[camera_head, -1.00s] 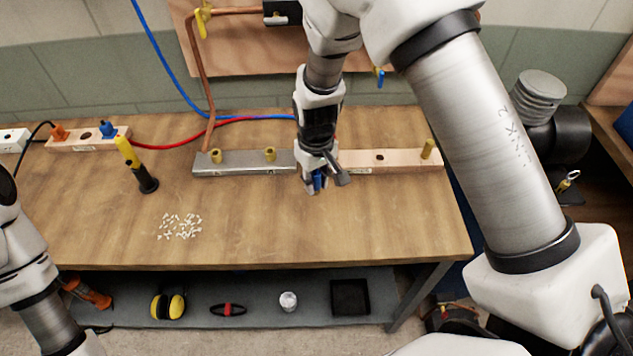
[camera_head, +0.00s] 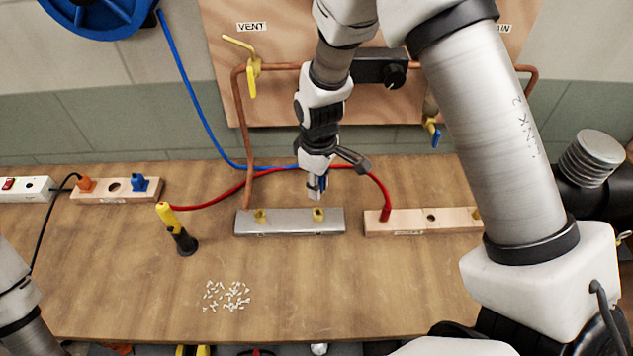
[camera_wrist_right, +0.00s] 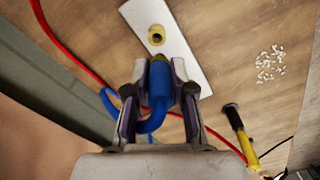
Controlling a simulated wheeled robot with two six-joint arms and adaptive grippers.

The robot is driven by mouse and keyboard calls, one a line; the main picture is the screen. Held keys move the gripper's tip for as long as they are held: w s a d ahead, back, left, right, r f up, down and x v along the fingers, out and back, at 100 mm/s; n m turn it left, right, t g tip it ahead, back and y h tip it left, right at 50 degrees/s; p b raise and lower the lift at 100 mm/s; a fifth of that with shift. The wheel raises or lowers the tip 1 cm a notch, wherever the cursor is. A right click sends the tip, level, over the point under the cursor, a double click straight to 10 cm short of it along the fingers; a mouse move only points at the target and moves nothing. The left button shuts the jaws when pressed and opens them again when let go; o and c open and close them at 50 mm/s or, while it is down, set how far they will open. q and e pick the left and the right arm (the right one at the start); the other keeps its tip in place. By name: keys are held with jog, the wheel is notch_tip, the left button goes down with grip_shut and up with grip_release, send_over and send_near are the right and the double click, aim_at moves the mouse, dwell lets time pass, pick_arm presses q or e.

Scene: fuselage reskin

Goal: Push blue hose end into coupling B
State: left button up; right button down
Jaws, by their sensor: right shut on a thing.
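My right gripper (camera_head: 317,186) is shut on the blue hose end (camera_wrist_right: 159,86) and holds it over the metal block (camera_head: 290,228). The block carries two brass couplings, a left one (camera_head: 261,216) and a right one (camera_head: 318,214). The hose end points down at the right coupling, which shows in the wrist view just past the tip (camera_wrist_right: 158,58); I cannot tell whether they touch. The other coupling shows in the wrist view (camera_wrist_right: 156,34), open and empty. No letter marking B is readable. My left gripper is out of view.
A red hose ends in the wooden block (camera_head: 405,222) on the right. Small white pieces (camera_head: 227,296) lie in front. Copper pipe (camera_head: 245,130) rises behind the left coupling.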

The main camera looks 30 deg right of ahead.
jog(key=shift+w+d+f, duration=0.1)
jog(key=shift+w+d, duration=0.1)
jog(key=shift+w+f, duration=0.2)
jog(key=shift+f, duration=0.65)
jog(key=shift+s+a+f+b, duration=0.1)
jog(key=shift+f+b, duration=0.45)
jog(key=shift+f, duration=0.1)
jog(key=shift+s+a+f+b, duration=0.1)
jog(key=shift+f+b, duration=0.4)
jog(key=shift+f, duration=0.1)
jog(key=shift+w+d+f, duration=0.15)
jog(key=shift+f, duration=0.4)
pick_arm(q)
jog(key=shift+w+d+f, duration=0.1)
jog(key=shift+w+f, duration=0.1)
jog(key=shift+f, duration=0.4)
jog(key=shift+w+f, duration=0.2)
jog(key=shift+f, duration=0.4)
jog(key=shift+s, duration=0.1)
pick_arm(e)
jog(key=shift+r, duration=0.1)
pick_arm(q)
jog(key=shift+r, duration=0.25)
